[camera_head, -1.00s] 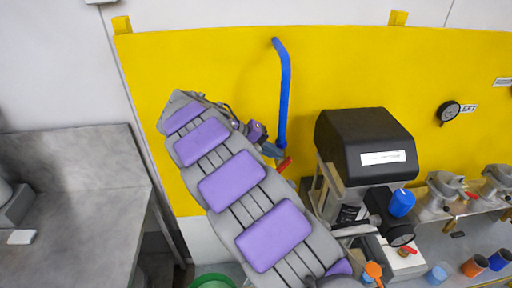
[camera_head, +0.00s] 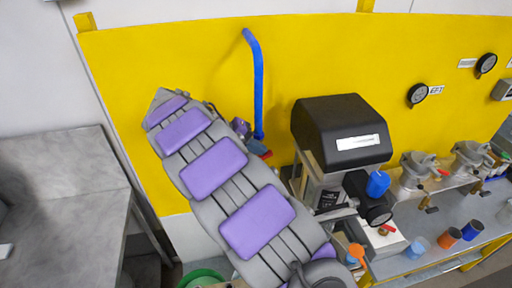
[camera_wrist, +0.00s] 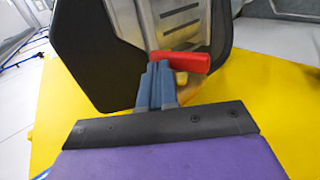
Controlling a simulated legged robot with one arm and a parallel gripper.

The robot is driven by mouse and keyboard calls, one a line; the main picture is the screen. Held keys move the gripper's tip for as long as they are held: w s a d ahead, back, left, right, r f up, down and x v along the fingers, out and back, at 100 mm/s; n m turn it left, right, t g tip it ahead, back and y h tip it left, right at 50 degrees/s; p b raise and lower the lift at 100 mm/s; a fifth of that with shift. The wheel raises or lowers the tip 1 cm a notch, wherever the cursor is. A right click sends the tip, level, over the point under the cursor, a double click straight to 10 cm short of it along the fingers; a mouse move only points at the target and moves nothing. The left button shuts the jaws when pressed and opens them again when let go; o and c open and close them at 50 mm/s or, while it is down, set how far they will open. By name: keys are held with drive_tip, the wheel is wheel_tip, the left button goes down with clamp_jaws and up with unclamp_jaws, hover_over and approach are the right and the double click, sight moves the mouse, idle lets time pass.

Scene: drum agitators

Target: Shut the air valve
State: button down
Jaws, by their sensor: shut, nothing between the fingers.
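A red valve handle (camera_wrist: 180,61) lies crosswise at the tips of my gripper (camera_wrist: 157,70) in the wrist view. The two blue-grey fingers are together with nothing between them; I cannot tell whether they touch the handle. In the head view my gripper (camera_head: 261,150) is small at the foot of the blue air hose (camera_head: 258,90), with a bit of the red handle (camera_head: 267,155) showing beside it. My purple and grey arm hides part of the area below. The valve body is not clearly visible.
A black-topped machine (camera_head: 340,130) stands just right of my gripper. The yellow wall panel (camera_head: 160,60) is behind. A bench with several cups (camera_head: 447,237) and metal fittings (camera_head: 417,168) is at right, with gauges (camera_head: 418,95) above. A grey table (camera_head: 70,180) is at left.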

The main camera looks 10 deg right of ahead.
drive_tip(key=shift+a+r+y, duration=0.25)
drive_tip(key=shift+r+y, duration=0.05)
drive_tip(key=shift+y, duration=0.6)
drive_tip(key=shift+d+y, duration=0.1)
drive_tip(key=shift+y, duration=0.3)
drive_tip(key=d+y+p, duration=0.1)
drive_tip(key=d+y, duration=0.1)
drive_tip(key=y, duration=0.1)
drive_tip(key=shift+d+y, duration=0.2)
drive_tip(key=shift+y, duration=0.2)
drive_tip(key=shift+d+y+p, duration=0.3)
drive_tip(key=shift+y+p, duration=0.15)
drive_tip(key=shift+y, duration=0.25)
drive_tip(key=shift+d+f+y, duration=0.1)
drive_tip(key=shift+f+y, duration=0.1)
drive_tip(key=shift+y, duration=0.9)
drive_tip(key=shift+d+f+y+p, duration=0.1)
drive_tip(key=shift+d+y+p, duration=0.05)
drive_tip(key=shift+y+p, duration=0.2)
